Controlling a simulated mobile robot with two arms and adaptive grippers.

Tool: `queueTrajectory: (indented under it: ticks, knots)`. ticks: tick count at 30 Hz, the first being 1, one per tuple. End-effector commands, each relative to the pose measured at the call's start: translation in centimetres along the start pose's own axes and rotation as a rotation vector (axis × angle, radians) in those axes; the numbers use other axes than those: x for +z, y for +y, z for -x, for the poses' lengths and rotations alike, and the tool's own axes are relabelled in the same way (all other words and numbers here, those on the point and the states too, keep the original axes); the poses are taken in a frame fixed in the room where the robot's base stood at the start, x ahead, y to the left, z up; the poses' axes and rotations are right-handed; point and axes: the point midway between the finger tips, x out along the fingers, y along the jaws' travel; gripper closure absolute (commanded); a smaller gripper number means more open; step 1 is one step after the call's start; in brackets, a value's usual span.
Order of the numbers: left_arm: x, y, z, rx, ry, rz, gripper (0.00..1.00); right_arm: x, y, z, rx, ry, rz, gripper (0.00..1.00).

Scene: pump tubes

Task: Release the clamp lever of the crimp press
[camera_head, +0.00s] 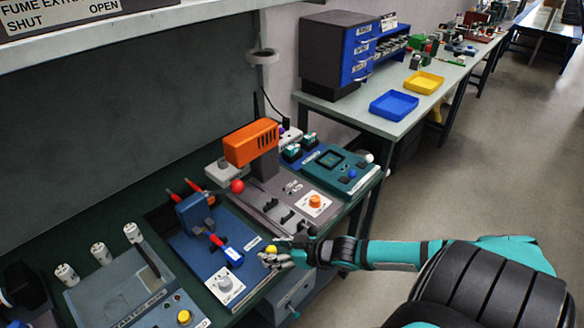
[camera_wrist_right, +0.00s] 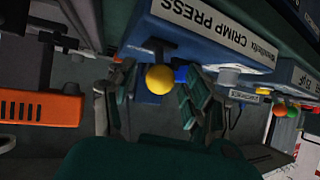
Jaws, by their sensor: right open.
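The blue crimp press (camera_head: 202,245) stands on the bench, with a red ball-ended lever (camera_head: 237,186) at its upper right. A small lever with a yellow ball knob (camera_head: 271,249) sticks out at its front right edge. In the right wrist view, the yellow ball knob (camera_wrist_right: 160,79) shows on a short dark stem below the "CRIMP PRESS" label (camera_wrist_right: 216,30). My right gripper (camera_head: 273,260) is open at the yellow knob; in the right wrist view its fingers (camera_wrist_right: 152,105) stand either side of the knob, with gaps visible. My left gripper is out of both views.
An orange-headed machine (camera_head: 251,143) stands just right of the press. A grey station (camera_head: 135,292) with white cylinders is to its left. A teal control box (camera_head: 331,163) sits further right. The floor (camera_head: 450,180) right of the bench is clear.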

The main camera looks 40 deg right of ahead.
Motion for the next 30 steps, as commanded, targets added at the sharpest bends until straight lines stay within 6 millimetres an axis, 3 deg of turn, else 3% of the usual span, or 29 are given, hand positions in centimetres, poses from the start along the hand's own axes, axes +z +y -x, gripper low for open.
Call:
queueTrajectory:
  ticks: [18,30]
  knots:
    - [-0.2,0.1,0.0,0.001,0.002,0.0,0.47,0.2,-0.1,8.9,-0.002,-0.004,0.001,0.47]
    - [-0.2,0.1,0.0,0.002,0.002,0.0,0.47,0.0,-0.1,11.0,-0.002,0.001,0.0,0.47]
